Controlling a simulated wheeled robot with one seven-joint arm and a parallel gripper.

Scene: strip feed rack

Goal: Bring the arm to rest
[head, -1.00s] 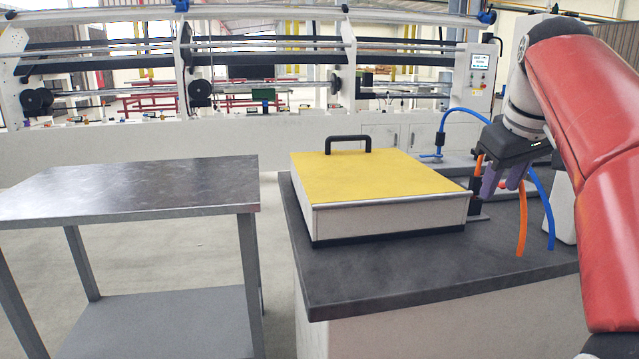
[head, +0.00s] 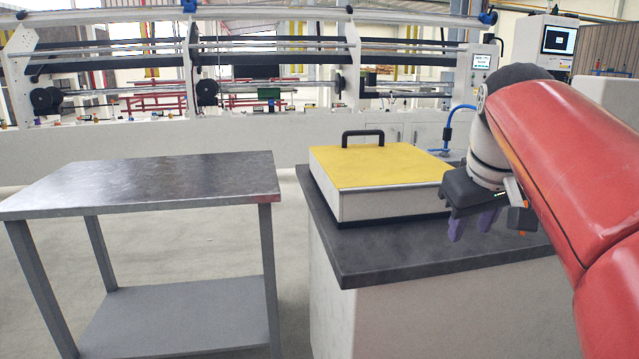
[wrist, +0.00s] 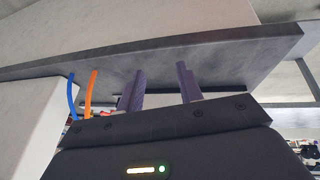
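My gripper (head: 472,224) hangs at the end of my red arm, over the right front part of the dark counter top. Its two purple fingers stand apart with nothing between them. In the wrist view the gripper (wrist: 160,88) also shows its fingers apart and empty, with the dark counter top (wrist: 215,55) beyond them. The yellow-lidded box (head: 375,165) with a black handle sits on the counter (head: 400,255), left of the gripper and apart from it as far as I can tell.
A steel table (head: 150,182) with a lower shelf stands at the left, with a floor gap between it and the counter. A long white machine (head: 250,130) runs across the back. Blue (wrist: 71,95) and orange (wrist: 90,92) hoses rise beside the counter in the wrist view.

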